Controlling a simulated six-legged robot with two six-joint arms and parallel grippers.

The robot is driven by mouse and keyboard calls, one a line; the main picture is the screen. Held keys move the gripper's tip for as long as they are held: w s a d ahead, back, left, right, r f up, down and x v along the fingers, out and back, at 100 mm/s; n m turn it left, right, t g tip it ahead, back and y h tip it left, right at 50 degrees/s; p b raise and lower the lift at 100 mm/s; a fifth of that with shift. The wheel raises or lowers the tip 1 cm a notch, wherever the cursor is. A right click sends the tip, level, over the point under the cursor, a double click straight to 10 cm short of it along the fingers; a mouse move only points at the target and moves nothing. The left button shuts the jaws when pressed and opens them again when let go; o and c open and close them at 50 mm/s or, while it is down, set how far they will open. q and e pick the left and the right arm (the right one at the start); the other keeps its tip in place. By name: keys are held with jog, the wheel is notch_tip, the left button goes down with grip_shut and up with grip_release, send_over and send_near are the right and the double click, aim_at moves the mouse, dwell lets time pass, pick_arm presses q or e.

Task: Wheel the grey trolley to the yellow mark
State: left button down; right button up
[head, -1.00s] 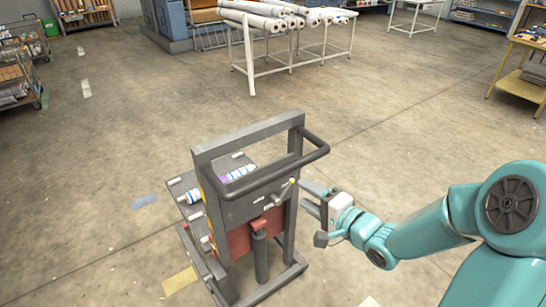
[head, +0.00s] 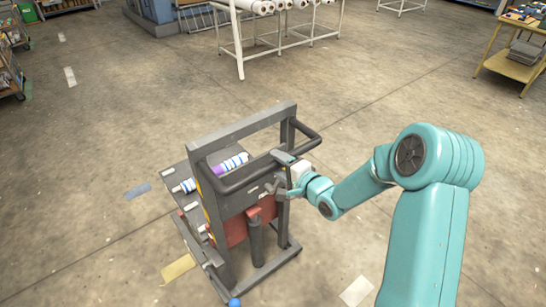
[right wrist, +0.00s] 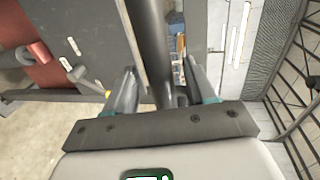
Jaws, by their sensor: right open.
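The grey trolley (head: 238,195) stands upright in the middle of the head view, with a dark push bar (head: 310,137) on its near side. My right gripper (head: 279,172) is at this bar. In the right wrist view its open fingers (right wrist: 160,85) stand on either side of the dark bar (right wrist: 147,40); I cannot tell whether they touch it. A yellow patch (head: 178,268) lies flat on the floor, just left of the trolley's base. My left gripper is not in view.
Purple-and-white rolls (head: 230,164) lie on the trolley. A blue patch (head: 138,190) and a white patch (head: 356,291) lie on the floor. A white table (head: 240,47) stands behind; the floor between is clear.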

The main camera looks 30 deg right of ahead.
jog(key=shift+x, duration=1.2)
jog(key=shift+w, duration=0.2)
jog(key=shift+w+a+f, duration=0.1)
jog(key=shift+w, duration=0.05)
grip_shut()
jog(key=shift+f, duration=0.1)
